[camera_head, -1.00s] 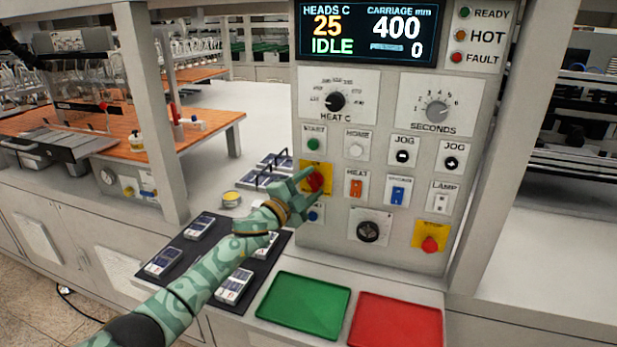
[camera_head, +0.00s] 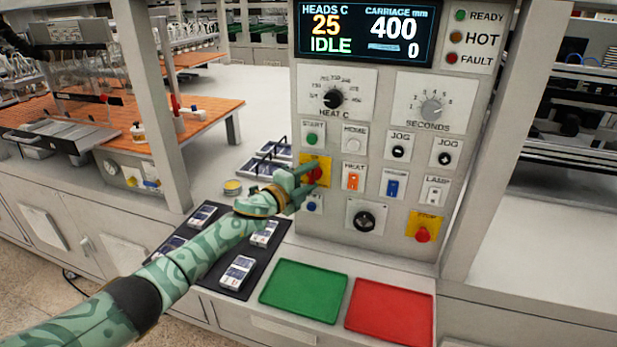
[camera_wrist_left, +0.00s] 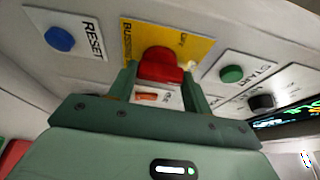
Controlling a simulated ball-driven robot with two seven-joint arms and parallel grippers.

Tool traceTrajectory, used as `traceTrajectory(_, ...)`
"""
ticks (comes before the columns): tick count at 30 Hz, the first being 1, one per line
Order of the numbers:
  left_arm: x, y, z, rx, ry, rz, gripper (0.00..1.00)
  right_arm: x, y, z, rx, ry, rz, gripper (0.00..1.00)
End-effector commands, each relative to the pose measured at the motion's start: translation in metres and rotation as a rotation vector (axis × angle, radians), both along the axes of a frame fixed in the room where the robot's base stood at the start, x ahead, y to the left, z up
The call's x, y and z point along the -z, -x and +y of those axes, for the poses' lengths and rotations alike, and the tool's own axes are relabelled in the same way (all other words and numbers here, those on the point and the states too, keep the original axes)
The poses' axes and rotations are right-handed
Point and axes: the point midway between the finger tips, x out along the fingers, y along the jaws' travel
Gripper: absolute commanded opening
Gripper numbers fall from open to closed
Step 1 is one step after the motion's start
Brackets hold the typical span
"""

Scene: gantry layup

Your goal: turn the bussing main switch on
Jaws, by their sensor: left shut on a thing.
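The bussing main switch is a red knob (camera_head: 314,174) on a yellow plate (camera_head: 325,162) at the left of the grey control panel. My left gripper (camera_head: 306,180) reaches it from the left, with its fingers closed around the knob. In the left wrist view the red knob (camera_wrist_left: 158,66) sits between the two green fingers (camera_wrist_left: 160,84), in front of the yellow plate marked BUSSING (camera_wrist_left: 190,48). The fingers cover part of the knob, and I cannot tell its turned position. My right gripper is not in view.
Close by are the green START button (camera_head: 312,139), the blue RESET button (camera_head: 312,206) and the orange HEAT rocker (camera_head: 353,181). The display (camera_head: 365,32) is lit and reads IDLE. A green tray (camera_head: 305,291) and a red tray (camera_head: 390,313) lie below.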

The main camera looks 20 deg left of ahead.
Motion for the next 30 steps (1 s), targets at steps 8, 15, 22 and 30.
traceTrajectory(8,0.003,0.001,-0.001,0.001,-0.004,0.002,0.63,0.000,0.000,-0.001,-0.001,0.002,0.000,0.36)
traceTrajectory(15,0.001,0.000,0.000,0.001,-0.002,0.001,0.71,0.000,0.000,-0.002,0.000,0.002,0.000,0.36)
traceTrajectory(22,0.000,0.013,0.006,0.001,-0.003,0.001,0.71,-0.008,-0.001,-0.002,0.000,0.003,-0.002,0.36)
traceTrajectory(30,0.000,0.076,0.034,0.001,-0.005,0.003,0.71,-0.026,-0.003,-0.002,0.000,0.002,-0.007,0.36)
